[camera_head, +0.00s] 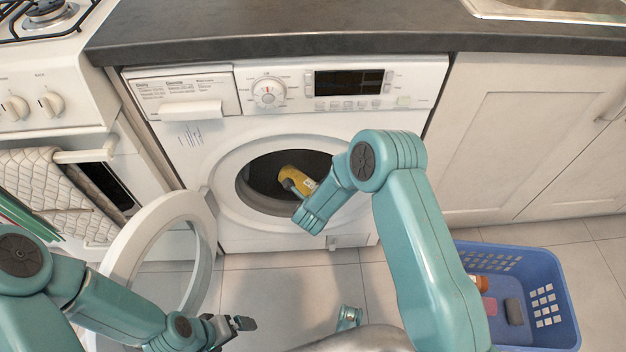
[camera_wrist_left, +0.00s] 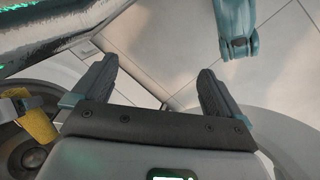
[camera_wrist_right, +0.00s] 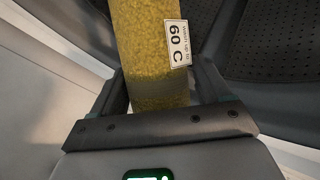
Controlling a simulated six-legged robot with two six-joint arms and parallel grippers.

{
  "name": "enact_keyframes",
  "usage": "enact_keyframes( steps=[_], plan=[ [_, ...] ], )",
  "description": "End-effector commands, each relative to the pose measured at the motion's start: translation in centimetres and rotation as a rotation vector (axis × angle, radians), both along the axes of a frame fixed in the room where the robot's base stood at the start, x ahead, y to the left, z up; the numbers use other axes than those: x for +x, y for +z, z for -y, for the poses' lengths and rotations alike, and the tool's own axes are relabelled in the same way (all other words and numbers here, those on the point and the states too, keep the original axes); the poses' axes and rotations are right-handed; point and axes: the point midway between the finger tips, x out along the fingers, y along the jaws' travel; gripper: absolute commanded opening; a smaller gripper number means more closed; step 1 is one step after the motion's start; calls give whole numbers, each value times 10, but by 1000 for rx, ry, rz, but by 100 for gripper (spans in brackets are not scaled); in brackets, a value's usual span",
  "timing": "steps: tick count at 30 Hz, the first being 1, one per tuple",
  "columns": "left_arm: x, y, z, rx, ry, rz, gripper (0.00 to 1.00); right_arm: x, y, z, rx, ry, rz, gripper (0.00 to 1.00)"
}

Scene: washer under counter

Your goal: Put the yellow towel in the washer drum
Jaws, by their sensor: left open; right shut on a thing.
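The yellow towel (camera_head: 297,181), a rolled shape with a white "60 C" tag, is at the opening of the washer drum (camera_head: 262,178). My right gripper (camera_head: 290,186) is shut on the towel; in the right wrist view the towel (camera_wrist_right: 152,50) stands between both fingers (camera_wrist_right: 165,95). The perforated drum wall (camera_wrist_right: 275,40) shows behind it there. The washer door (camera_head: 125,245) is swung open to the left. My left gripper (camera_head: 243,323) is open and empty, low in front of the washer near the door. The towel (camera_wrist_left: 38,122) also shows at the left of the left wrist view.
A blue basket (camera_head: 545,290) with a few items in it stands on the floor at the right. A stove (camera_head: 50,90) with a hanging cloth (camera_head: 45,185) is at the left. The dark counter (camera_head: 300,30) runs above the washer.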

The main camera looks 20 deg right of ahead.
Motion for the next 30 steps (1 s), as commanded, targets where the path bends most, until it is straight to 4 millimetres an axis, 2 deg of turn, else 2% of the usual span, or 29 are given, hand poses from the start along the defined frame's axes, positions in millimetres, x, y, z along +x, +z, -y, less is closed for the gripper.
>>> enact_keyframes(
  steps=[1, 6, 12, 14, 20, 27, 30],
  plan=[
    [0, -6, 0, 0, 0, 0, 100, 16, -2, 6, 1, -6, 7, 38],
    [1, -13, -1, 1, 5, 2, 100, 63, -2, 19, 0, -6, 5, 38],
    [3, -19, -3, 2, 11, 5, 100, 104, -1, 31, 3, -4, 5, 38],
    [4, -25, -3, 2, 14, 6, 100, 103, -14, 31, 2, -1, -2, 38],
    [5, -29, -5, 4, 19, 8, 100, 104, -27, 31, 1, -1, 0, 38],
    [9, -47, -8, 6, 34, 16, 100, 103, -69, 32, 0, -1, 0, 38],
    [10, -51, -10, 7, 40, 18, 100, 108, -72, 33, 0, -2, 2, 38]
  ],
)
